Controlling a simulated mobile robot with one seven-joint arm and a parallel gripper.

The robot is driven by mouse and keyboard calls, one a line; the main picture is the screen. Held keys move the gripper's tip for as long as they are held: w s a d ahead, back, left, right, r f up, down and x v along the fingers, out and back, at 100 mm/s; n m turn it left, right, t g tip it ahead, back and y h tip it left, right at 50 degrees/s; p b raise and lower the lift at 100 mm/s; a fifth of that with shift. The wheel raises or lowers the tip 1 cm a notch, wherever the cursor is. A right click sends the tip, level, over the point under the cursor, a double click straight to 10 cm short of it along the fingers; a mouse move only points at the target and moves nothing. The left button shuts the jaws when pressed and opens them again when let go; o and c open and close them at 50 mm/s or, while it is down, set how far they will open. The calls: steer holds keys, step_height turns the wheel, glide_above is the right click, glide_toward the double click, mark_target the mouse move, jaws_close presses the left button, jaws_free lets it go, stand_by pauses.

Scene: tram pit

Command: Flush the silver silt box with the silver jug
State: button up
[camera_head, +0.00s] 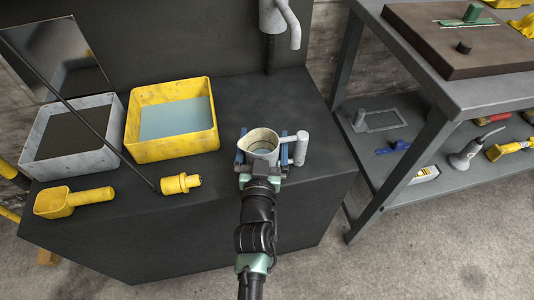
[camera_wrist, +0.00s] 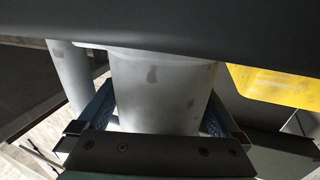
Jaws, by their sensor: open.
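The silver jug (camera_head: 262,138) stands upright on the dark bench top, its handle (camera_head: 299,148) to the right. My gripper (camera_head: 262,152) is open, with a blue finger on each side of the jug's body. In the wrist view the jug (camera_wrist: 160,90) fills the space between the fingers; I cannot tell whether they touch it. The jug's inside looks pale; I cannot tell what it holds. The silver silt box (camera_head: 111,98), a grey open box with a dark inside, stands at the bench's left. A yellow box (camera_head: 174,150) with a flat blue-grey surface inside stands between it and the jug.
A yellow scoop (camera_head: 62,203) and a yellow fitting (camera_head: 180,184) lie along the bench's front. A thin dark rod (camera_head: 75,105) slants across in front of the silver box. A grey tap (camera_head: 283,20) rises behind the jug. A metal workbench (camera_head: 455,95) stands at the right.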

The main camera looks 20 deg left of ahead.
steer(key=c, duration=1.2)
steer(key=shift+o, duration=0.2)
steer(key=shift+r, duration=0.15)
step_height(320, 180, up, 10)
steer(key=p, duration=1)
steer(key=o, duration=0.8)
steer(key=c, duration=1)
